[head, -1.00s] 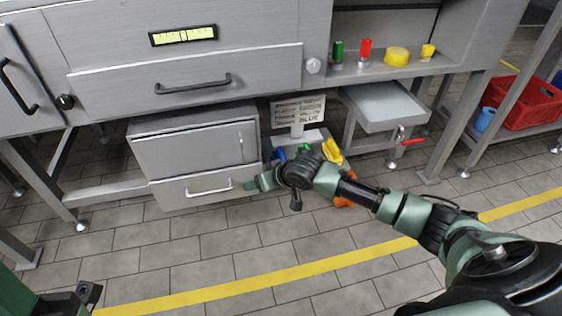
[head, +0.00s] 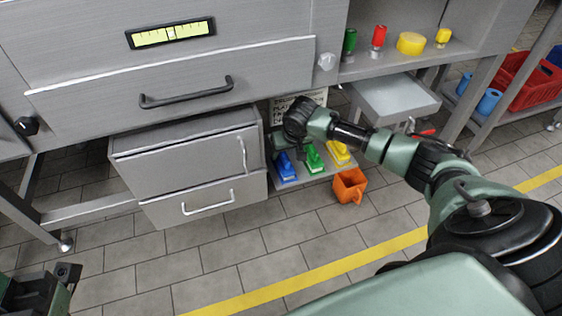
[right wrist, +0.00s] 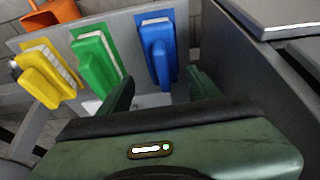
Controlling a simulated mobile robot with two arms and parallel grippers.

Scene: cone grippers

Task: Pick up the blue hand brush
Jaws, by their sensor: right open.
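The blue hand brush (head: 286,166) lies on a low grey shelf (head: 318,176), leftmost in a row with a green brush (head: 314,158) and a yellow brush (head: 340,153). My right gripper (head: 280,142) is above and behind the blue brush in the head view. In the right wrist view the gripper (right wrist: 160,92) is open, with nothing between its fingers. The blue brush (right wrist: 157,50) lies ahead of that gap, apart from both fingers. Part of my left gripper (head: 45,290) shows at the lower left; its fingers are not clear.
A grey drawer cabinet (head: 190,165) stands close left of the shelf. An orange scoop (head: 350,185) is at the shelf's right front. A sign (head: 288,106) stands behind the brushes, partly covered by my arm. The workbench with a drawer (head: 180,75) overhangs. The floor in front is clear.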

